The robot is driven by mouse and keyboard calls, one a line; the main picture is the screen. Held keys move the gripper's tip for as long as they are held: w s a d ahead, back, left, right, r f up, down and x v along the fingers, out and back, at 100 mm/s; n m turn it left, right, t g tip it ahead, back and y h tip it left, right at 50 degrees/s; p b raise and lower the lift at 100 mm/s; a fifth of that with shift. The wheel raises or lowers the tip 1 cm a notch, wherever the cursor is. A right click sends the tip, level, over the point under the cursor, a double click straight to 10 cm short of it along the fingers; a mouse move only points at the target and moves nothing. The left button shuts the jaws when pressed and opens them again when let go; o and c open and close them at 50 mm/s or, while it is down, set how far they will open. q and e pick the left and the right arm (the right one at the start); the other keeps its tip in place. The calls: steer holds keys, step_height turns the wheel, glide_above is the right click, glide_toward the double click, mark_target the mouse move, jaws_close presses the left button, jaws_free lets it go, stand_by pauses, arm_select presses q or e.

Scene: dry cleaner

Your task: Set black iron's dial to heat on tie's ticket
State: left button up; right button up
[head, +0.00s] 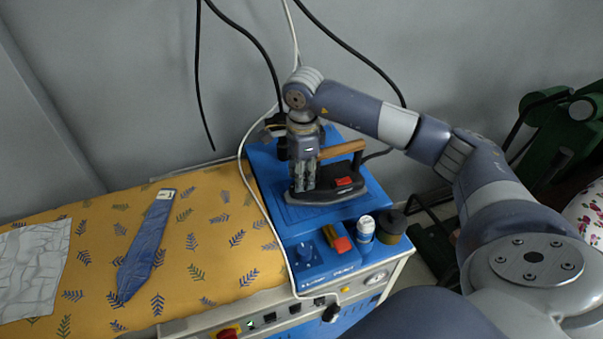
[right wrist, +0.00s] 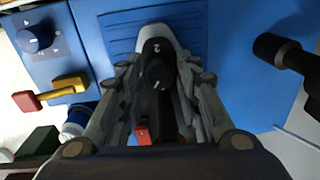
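The black iron (head: 327,193), with a wooden handle (head: 343,150) and a red part, rests on the blue top of the pressing unit. My right gripper (head: 305,187) points down over the iron. In the right wrist view, the iron's dark round dial (right wrist: 158,74) lies between the parted fingers of this gripper (right wrist: 163,78), with a "2" above it. Whether a finger touches the dial I cannot tell. The blue tie (head: 144,248) lies on the yellow patterned board with a white ticket (head: 166,194) at its top; its marks are too small to read. My left gripper is out of view.
A blue knob (head: 307,253), a red and yellow switch (head: 337,240), a white-lidded bottle (head: 366,229) and a dark jar (head: 391,226) are in front of the iron. A grey cloth (head: 32,270) lies at left. Cables hang behind the gripper.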

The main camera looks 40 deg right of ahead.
steer(key=r, duration=1.2)
steer(key=shift+s+a, duration=0.1)
steer(key=shift+s, duration=0.15)
